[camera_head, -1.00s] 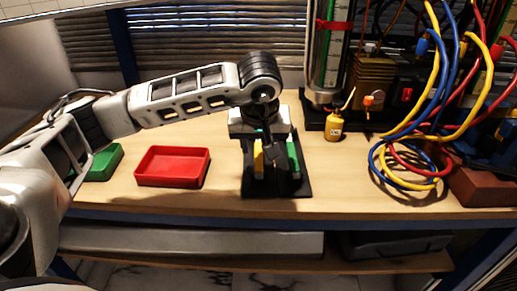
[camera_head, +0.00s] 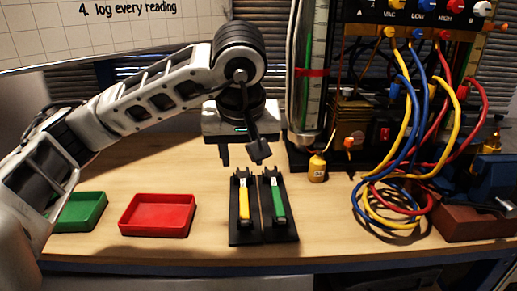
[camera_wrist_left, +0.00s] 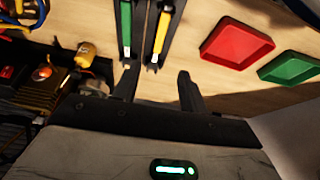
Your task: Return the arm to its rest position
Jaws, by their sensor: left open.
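My left gripper (camera_head: 242,158) hangs above the bench, just behind the black holder in the head view. Its fingers are apart and nothing shows between them, also in the left wrist view (camera_wrist_left: 158,75). A yellow-handled gauge (camera_head: 244,201) and a green-handled gauge (camera_head: 278,203) lie side by side in the black holder (camera_head: 263,236). Both also show beyond the fingertips in the left wrist view, the green one (camera_wrist_left: 126,32) left of the yellow one (camera_wrist_left: 160,34). My right gripper is in neither view.
A red tray (camera_head: 157,231) and a green tray (camera_head: 80,226) stand empty on the bench left of the holder. A small yellow bottle (camera_head: 317,168) stands to the right. Coiled hoses (camera_head: 395,210) and the gauge rig (camera_head: 420,70) crowd the right side.

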